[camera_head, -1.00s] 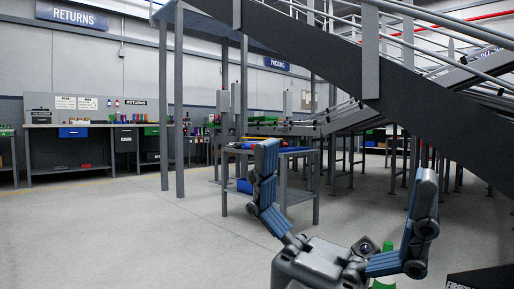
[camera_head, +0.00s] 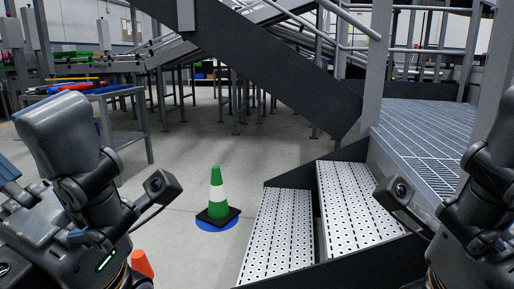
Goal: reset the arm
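My two arms are folded up at the sides of the head view. My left arm (camera_head: 75,150) fills the lower left, with a small wrist camera (camera_head: 160,187) pointing inward. Blue-grey finger parts of my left gripper (camera_head: 8,172) show at the left edge; most of it is cut off or hidden, so its opening cannot be told. My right arm (camera_head: 480,215) stands at the right edge, with its wrist camera (camera_head: 402,190) pointing inward. The fingers of my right gripper are outside the picture. Nothing held is visible.
A green cone with a white band (camera_head: 217,195) stands on a blue floor disc (camera_head: 216,224). Perforated metal steps (camera_head: 277,232) rise to a grated platform (camera_head: 425,130) at right. An orange cone (camera_head: 142,263) is beside my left arm. The floor beyond the green cone is open.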

